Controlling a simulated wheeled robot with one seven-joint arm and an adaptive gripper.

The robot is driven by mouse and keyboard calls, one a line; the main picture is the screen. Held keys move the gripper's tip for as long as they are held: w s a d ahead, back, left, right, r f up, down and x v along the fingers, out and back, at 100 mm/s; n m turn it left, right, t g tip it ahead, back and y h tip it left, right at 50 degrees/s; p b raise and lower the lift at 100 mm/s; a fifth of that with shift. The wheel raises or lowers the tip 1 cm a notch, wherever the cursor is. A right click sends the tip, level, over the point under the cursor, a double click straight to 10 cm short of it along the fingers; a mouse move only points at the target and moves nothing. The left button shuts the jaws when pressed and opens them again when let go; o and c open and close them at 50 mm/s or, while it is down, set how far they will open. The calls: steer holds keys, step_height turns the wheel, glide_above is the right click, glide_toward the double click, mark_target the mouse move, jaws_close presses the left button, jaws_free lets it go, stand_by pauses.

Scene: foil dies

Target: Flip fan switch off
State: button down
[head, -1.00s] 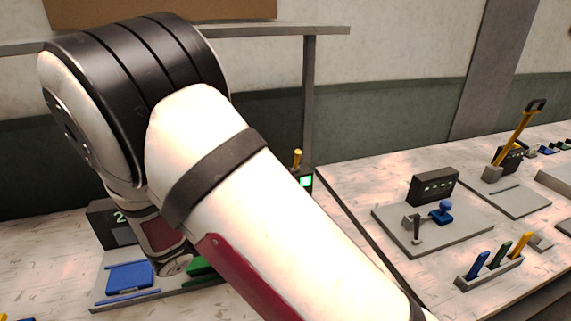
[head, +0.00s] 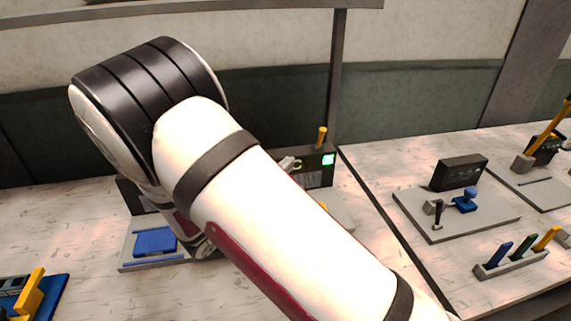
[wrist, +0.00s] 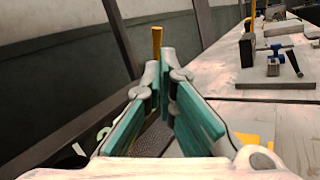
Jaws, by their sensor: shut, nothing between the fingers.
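A dark box (head: 312,172) with a lit green square (head: 328,159) and an upright yellow lever (head: 322,137) stands behind my arm. I take it to be the fan switch, but no label is readable. My arm hides much of its left and lower part. In the wrist view the yellow lever (wrist: 157,41) rises just beyond the fingertips. My gripper (wrist: 163,70) has green-padded fingers closed at the tips, with nothing between them. Contact with the lever cannot be told. Pale grey fingertips (head: 287,163) show in front of the box in the head view.
A blue pad (head: 155,241) lies on a grey plate at left, and a blue and yellow fixture (head: 30,295) sits at lower left. On the right table are a dark box (head: 459,172) with a blue knob (head: 466,200) and a rack (head: 511,264) of coloured pieces. A post (head: 338,80) stands behind.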

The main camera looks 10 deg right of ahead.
mark_target(322, 136)
steer(key=p+x, duration=0.1)
steer(key=x, duration=1)
steer(key=shift+d, duration=0.1)
